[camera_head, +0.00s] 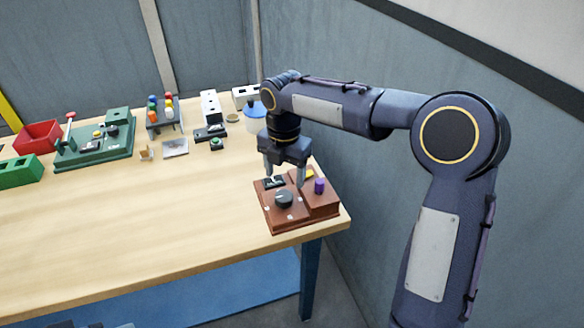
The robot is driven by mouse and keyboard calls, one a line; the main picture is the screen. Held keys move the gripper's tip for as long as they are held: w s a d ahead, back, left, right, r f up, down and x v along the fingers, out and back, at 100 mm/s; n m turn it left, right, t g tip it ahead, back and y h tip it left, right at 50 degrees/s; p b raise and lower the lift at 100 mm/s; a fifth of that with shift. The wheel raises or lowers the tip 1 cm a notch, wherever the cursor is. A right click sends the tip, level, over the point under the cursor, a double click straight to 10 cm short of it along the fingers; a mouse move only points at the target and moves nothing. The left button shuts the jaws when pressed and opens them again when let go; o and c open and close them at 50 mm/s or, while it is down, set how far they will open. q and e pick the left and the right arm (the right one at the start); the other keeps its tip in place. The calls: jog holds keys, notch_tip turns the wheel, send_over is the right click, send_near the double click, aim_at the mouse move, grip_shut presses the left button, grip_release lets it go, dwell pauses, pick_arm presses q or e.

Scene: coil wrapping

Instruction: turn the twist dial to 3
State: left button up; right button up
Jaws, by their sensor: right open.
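The twist dial (284,199) is a dark round knob on a reddish-brown wooden box (276,224) near the table's right front corner. White marks sit around the dial, too small to read, so its setting cannot be told. My right gripper (284,180) points down over the back part of the box, just behind the dial. Its two fingers are apart, with no thing seen between them. Whether the fingertips touch the box cannot be told. My left gripper is out of the picture.
A purple knob (319,186) and a yellow part (308,174) are on the same box, right of the dial. A green panel (95,150), a red bin (38,137) and a blue-and-white container (254,115) stand further back. The table (150,225) is clear left of the box.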

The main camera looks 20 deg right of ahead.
aim_at(284, 196)
jog(key=shift+w+a+f+n, duration=0.1)
jog(key=shift+w+f+n, duration=0.2)
jog(key=shift+w, duration=0.15)
notch_tip(284, 196, down, 7)
jog(key=shift+s+f, duration=0.1)
jog(key=shift+f, duration=0.1)
jog(key=c, duration=1)
